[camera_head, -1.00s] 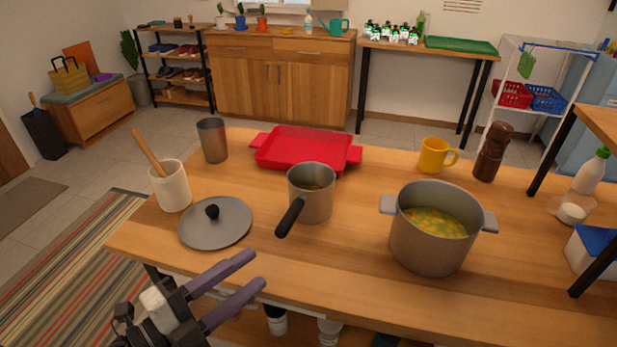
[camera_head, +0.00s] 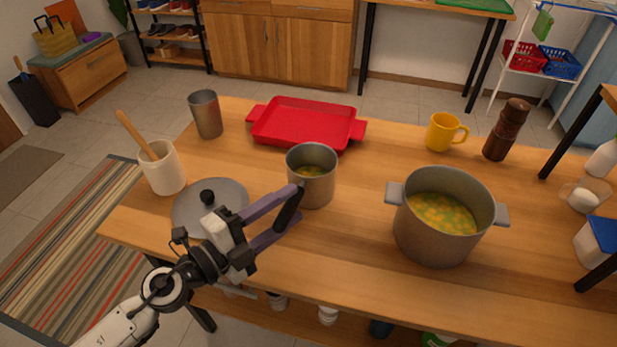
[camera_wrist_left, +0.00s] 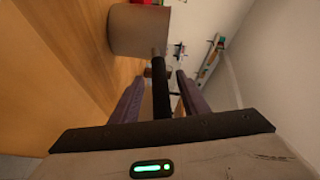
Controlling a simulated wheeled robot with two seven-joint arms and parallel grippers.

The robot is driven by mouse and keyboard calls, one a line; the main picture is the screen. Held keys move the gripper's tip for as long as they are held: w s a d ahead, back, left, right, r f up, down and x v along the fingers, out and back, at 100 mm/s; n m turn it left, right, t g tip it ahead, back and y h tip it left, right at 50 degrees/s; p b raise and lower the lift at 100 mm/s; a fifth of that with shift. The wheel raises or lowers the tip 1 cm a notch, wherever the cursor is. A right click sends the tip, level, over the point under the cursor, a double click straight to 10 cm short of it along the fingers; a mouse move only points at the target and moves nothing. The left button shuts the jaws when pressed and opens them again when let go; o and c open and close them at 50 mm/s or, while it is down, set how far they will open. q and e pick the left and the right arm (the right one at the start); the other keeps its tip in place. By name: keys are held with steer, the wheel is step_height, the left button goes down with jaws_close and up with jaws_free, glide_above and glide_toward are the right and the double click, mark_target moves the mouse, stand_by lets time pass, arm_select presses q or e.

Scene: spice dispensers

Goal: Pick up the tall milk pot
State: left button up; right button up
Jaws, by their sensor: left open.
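The tall milk pot (camera_head: 313,178) is a small grey pot with a black handle and some yellow-green food inside. It stands upright on the wooden table, its handle pointing toward the front left. My left gripper (camera_head: 292,207) is open, its two purple fingers on either side of the handle. In the left wrist view, the black handle (camera_wrist_left: 160,92) lies between the fingers (camera_wrist_left: 158,97), with gaps showing at both sides, and the pot body (camera_wrist_left: 138,32) is beyond. My right gripper is not in view.
A grey lid (camera_head: 183,208) lies under my left arm, partly hidden. A large grey pot (camera_head: 435,245) stands to the right, a red tray (camera_head: 306,122) behind. A utensil crock (camera_head: 165,170) and metal cup (camera_head: 207,115) stand left. The table between both pots is clear.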

mark_target(301, 197)
arm_select(q)
steer(key=shift+x, duration=1.05)
steer(key=shift+c, duration=0.2)
jaws_close()
steer(key=shift+r, duration=0.1)
steer(key=shift+r, duration=0.1)
